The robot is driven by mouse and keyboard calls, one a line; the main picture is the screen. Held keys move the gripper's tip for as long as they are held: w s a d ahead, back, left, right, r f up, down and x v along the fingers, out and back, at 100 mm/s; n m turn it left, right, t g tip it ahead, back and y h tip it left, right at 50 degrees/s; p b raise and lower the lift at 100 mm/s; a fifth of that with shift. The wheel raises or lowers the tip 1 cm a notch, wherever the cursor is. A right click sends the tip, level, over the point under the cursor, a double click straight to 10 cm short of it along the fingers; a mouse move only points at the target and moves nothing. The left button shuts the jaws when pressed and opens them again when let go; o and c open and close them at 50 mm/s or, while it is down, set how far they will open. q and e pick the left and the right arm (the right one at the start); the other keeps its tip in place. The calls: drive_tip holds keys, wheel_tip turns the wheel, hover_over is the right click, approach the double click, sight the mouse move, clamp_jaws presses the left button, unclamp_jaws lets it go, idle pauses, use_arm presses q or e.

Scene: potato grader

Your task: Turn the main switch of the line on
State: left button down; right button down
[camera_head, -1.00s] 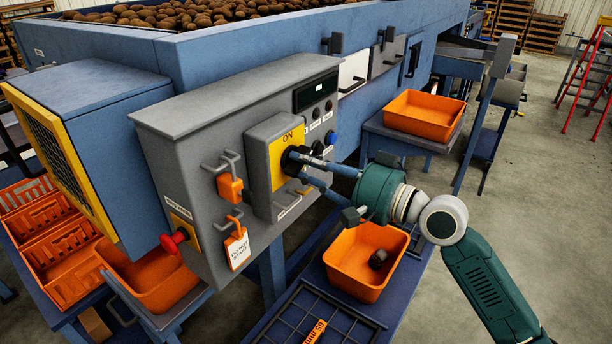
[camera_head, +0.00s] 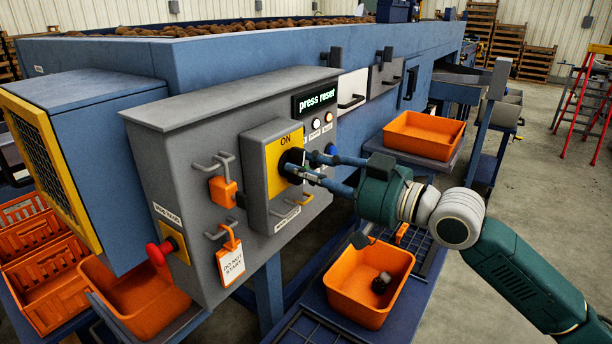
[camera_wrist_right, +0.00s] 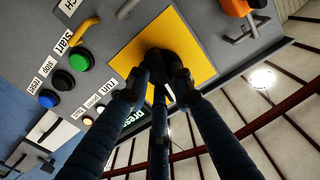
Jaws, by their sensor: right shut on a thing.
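The main switch (camera_head: 287,163) is a black knob on a yellow plate (camera_head: 276,182) marked ON, on the front of the grey control cabinet (camera_head: 180,150). My right gripper (camera_head: 297,166) has its fingers closed around the knob. In the right wrist view the fingers meet on the black knob (camera_wrist_right: 168,68) in front of the yellow plate (camera_wrist_right: 198,50), hiding much of it. The display (camera_head: 317,98) above reads "press reset", and a lamp (camera_head: 316,124) below it glows white. My left gripper is in neither view.
An orange padlock (camera_head: 222,191), a DO NOT START tag (camera_head: 231,265) and a red knob (camera_head: 158,252) stick out left of the switch. Start, stop and reset buttons (camera_wrist_right: 48,98) show in the right wrist view. Orange bins (camera_head: 345,285) stand below and right.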

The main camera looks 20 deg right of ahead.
drive_tip(key=shift+f+n+b, duration=0.1)
drive_tip(key=shift+n+b, duration=0.2)
drive_tip(key=shift+n, duration=0.8)
drive_tip(key=c, duration=1.5)
unclamp_jaws()
drive_tip(key=shift+s+d, duration=0.1)
drive_tip(key=shift+v, duration=5.9)
